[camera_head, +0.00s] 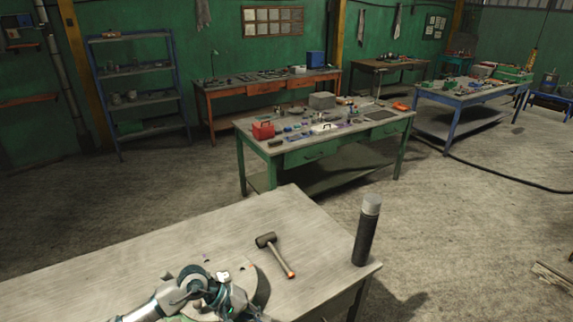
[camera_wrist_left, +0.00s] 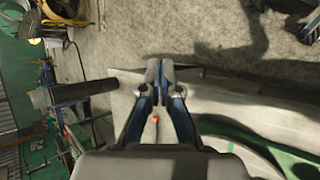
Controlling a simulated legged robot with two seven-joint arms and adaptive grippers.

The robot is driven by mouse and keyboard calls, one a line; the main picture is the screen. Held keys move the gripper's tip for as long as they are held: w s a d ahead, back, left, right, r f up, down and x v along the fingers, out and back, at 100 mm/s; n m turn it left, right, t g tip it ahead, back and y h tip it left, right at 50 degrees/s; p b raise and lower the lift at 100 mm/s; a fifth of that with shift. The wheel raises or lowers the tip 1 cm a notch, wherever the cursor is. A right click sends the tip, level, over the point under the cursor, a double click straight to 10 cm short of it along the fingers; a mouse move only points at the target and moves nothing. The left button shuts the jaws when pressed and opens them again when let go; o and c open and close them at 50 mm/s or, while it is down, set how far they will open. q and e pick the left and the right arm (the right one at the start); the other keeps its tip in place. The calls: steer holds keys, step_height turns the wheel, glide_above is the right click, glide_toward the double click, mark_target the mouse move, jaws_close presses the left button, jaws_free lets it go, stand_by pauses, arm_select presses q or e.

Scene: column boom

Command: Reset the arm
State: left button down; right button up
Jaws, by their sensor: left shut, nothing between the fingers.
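My left arm comes in low at the left of the head view and bends over the near table (camera_head: 110,268). In the left wrist view my left gripper (camera_wrist_left: 160,70) is shut, its two fingertips together and empty. In the head view the gripper's fingertips are not clear at the bottom edge. A mallet (camera_head: 267,241) with a dark head and an orange handle end lies on the near table, just right of my arm. My right gripper is not in view.
A dark cylinder with a grey cap (camera_head: 367,230) stands upright at the near table's right corner; it also shows in the left wrist view (camera_wrist_left: 68,94). A cluttered green workbench (camera_head: 305,157) stands beyond. Open floor (camera_head: 450,230) lies to the right.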

arm_select(q)
steer(key=s+d+r+n+t+h, duration=0.2)
steer(key=d+r+n+t+h, duration=0.3)
steer(key=d+r+n+h, duration=0.8)
steer(key=w+a+f+n+t+y, duration=0.35)
steer(key=a+n+t+y, duration=0.4)
steer(key=n, duration=0.85)
steer(key=w+a+f+n+t+y, duration=0.2)
steer(key=a+f+n+t+y, duration=0.4)
steer(key=n, duration=0.9)
steer(key=s+a+f+n+g+y, duration=0.2)
steer(key=s+a+f+n+y, duration=0.1)
steer(key=a+f+n+y, duration=0.6)
steer(key=s+a+f+n+g, duration=0.3)
steer(key=s+f+n+g, duration=0.35)
steer(key=s+f, duration=0.35)
steer(key=s+a+f+n+g, duration=0.2)
steer(key=s+f+n+g, duration=0.5)
steer(key=s, duration=0.6)
steer(key=s+f, duration=0.2)
steer(key=f, duration=1.3)
steer(key=s+f, duration=0.2)
steer(key=f, duration=1.3)
steer(key=s+a+f+g, duration=0.1)
steer(key=s+a+f, duration=0.2)
steer(key=s+f, duration=1)
steer(key=s, duration=0.3)
steer(key=shift+f+m, duration=0.3)
steer(key=shift+m, duration=0.05)
